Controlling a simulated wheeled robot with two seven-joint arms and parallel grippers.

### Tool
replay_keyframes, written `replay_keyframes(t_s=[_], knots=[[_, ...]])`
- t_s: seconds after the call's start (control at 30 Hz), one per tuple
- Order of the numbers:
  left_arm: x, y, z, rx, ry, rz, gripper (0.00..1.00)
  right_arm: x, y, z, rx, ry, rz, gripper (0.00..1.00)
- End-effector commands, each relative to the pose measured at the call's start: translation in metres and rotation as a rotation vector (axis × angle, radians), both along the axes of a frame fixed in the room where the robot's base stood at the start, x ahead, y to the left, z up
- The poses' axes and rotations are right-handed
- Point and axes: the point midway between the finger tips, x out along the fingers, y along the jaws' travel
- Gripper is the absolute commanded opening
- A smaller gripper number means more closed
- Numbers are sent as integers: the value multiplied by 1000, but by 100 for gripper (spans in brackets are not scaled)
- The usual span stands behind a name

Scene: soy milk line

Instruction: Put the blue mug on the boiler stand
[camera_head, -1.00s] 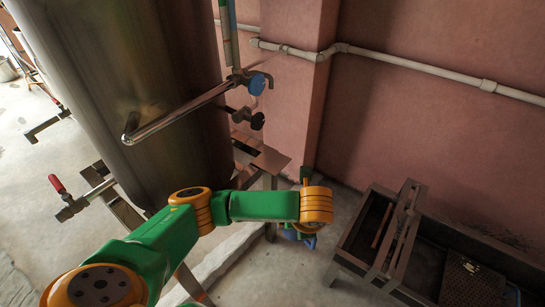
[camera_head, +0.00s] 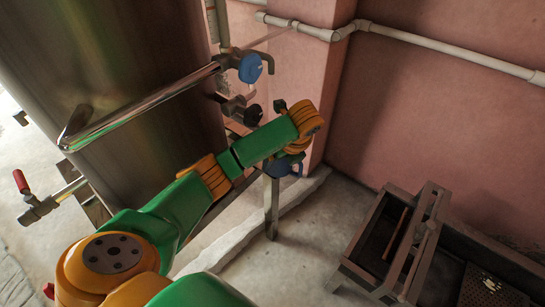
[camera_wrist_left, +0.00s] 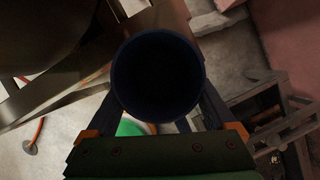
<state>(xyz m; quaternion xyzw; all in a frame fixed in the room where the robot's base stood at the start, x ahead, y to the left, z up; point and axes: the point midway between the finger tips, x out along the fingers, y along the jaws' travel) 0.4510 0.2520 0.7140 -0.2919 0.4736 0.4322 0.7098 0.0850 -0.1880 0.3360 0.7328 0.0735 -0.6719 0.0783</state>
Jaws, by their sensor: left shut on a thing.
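The blue mug (camera_head: 278,169) shows only in part below my left wrist in the head view. In the left wrist view the mug (camera_wrist_left: 158,76) is seen from above, with a dark, round opening. My left gripper (camera_head: 290,160) is shut on it, with a finger on each side. The boiler stand is mostly hidden behind my left arm in the head view. A leg (camera_head: 271,208) shows below the mug, and metal bars (camera_wrist_left: 65,75) show left of the mug in the left wrist view. Whether mug and stand touch cannot be told. My right gripper is out of view.
The large steel boiler (camera_head: 120,90) stands at the left, with a pipe and a blue-handled valve (camera_head: 250,68) close above my arm. A pink wall (camera_head: 440,120) is behind. A metal frame trough (camera_head: 400,245) stands at the right. Bare floor lies between.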

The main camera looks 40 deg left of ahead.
Motion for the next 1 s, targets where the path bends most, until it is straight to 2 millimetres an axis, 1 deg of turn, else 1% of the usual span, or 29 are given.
replay_keyframes(t_s=[0.07,0.2,0.27,0.3,0.37,0.57,0.6,0.63,0.87,0.97,1.0], knots=[[4,9,2,0,-1,2,15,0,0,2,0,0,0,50],[18,35,2,1,-1,4,15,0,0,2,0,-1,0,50],[23,44,2,1,-1,4,15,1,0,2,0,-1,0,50],[22,42,-6,-1,2,-1,15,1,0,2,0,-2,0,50],[22,41,-12,-1,1,-1,15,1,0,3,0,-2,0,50],[22,41,-14,-1,0,-1,15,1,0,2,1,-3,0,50],[22,41,-14,-1,0,-1,97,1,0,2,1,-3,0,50],[22,41,-14,-1,0,-2,100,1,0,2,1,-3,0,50],[22,40,-13,-1,-1,-2,100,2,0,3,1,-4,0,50],[21,38,-5,-1,-2,-3,100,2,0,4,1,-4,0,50],[20,36,0,0,-3,-3,100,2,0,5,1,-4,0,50]])
